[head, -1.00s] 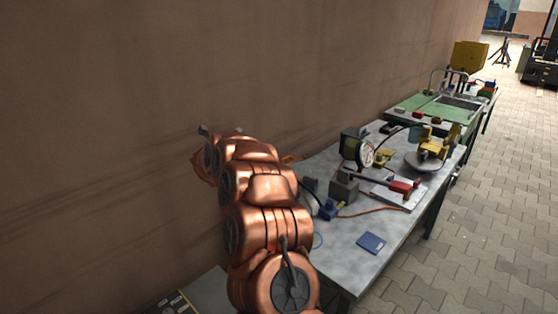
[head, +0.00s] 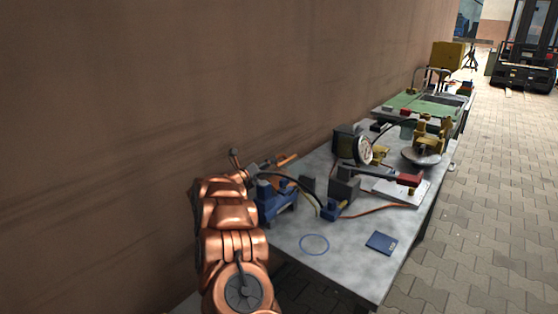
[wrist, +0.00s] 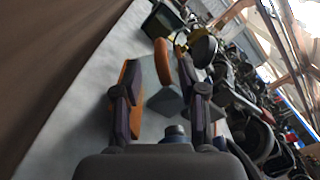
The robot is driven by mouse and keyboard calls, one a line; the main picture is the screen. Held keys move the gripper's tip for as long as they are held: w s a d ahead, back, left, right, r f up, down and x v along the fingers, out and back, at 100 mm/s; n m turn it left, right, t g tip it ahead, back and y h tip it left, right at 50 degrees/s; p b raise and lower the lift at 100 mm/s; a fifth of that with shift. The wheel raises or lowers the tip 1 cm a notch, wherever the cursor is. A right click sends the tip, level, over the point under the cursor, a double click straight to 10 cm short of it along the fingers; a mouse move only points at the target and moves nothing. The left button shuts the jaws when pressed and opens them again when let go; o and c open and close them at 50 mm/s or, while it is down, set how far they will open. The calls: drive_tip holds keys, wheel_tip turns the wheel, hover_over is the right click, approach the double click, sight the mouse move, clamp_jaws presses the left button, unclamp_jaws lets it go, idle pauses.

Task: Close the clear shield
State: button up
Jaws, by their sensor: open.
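My gripper (wrist: 158,78) is open and empty in the wrist view, with its two dark, orange-padded fingers apart above the grey bench. I cannot identify the clear shield with certainty. A faint greenish, see-through panel (head: 406,130) stands beside the yellow device (head: 432,132) farther along the bench. My arm is well short of it.
The grey bench (head: 345,265) runs along the brown wall. On it are a blue vise (head: 277,204), a round-faced gauge (head: 364,151), a blue booklet (head: 381,243) and a blue ring (head: 314,244). A green sink table stands beyond. The paved floor (head: 490,220) at right is clear.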

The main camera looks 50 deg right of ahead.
sight(280, 157)
drive_tip(key=d, duration=0.3)
drive_tip(key=d+p, duration=0.1)
drive_tip(key=d, duration=0.2)
drive_tip(key=shift+w+r, duration=0.2)
drive_tip(key=shift+d+f, duration=0.15)
drive_tip(key=shift+d, duration=0.35)
clamp_jaws()
